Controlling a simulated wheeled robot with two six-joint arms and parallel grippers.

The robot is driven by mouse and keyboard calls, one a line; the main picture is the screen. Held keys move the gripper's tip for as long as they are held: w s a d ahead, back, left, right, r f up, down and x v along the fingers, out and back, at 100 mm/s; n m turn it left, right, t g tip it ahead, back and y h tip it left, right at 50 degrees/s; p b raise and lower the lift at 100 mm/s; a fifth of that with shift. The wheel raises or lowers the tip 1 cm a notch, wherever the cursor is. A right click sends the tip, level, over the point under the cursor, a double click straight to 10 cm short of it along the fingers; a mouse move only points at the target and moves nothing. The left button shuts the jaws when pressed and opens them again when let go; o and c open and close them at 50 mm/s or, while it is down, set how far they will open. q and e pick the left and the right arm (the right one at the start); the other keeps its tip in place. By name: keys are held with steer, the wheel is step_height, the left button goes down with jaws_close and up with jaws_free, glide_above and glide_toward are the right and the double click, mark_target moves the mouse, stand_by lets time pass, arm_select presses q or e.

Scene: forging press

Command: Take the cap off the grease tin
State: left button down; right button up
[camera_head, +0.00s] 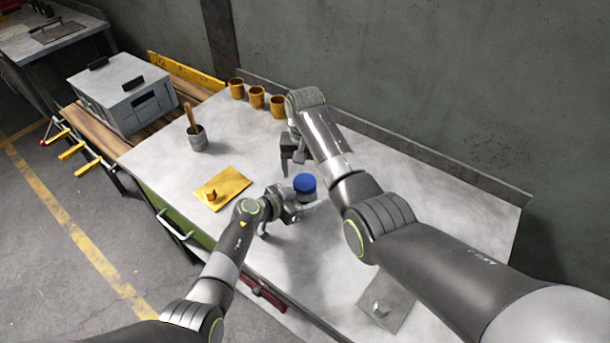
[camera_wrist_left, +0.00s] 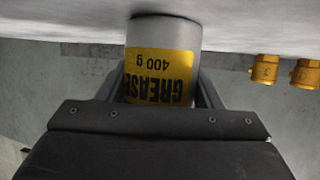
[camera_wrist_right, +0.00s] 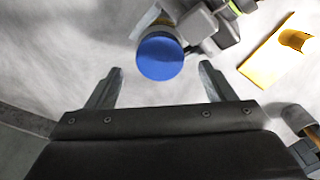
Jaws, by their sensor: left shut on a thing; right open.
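The grease tin (camera_wrist_left: 190,42) is a grey cylinder with a yellow label reading GREASE 400 g, upside down in the left wrist view. Its blue cap (camera_head: 305,183) sits on top in the head view. My left gripper (camera_head: 303,203) is shut around the tin's side below the cap; the left wrist view shows a finger (camera_wrist_left: 118,88) on either side. My right gripper (camera_head: 292,160) is open and empty, behind and slightly left of the cap in the head view. In the right wrist view the blue cap (camera_wrist_right: 160,57) lies beyond and between the open fingertips, apart from them.
A yellow mat (camera_head: 232,180) with a small orange piece lies left of the tin. Three orange cups (camera_head: 257,98) stand along the back. A grey plate (camera_head: 398,309) lies at front right, partly behind my right arm.

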mark_target(305, 182)
steer(key=shift+r, duration=0.5)
steer(key=shift+c, duration=0.5)
steer(key=shift+r+m, duration=1.1)
steer(key=shift+r, duration=0.35)
steer(key=shift+f, duration=3.8)
steer(key=c, duration=0.9)
steer(key=o, duration=1)
steer(key=shift+r, duration=0.1)
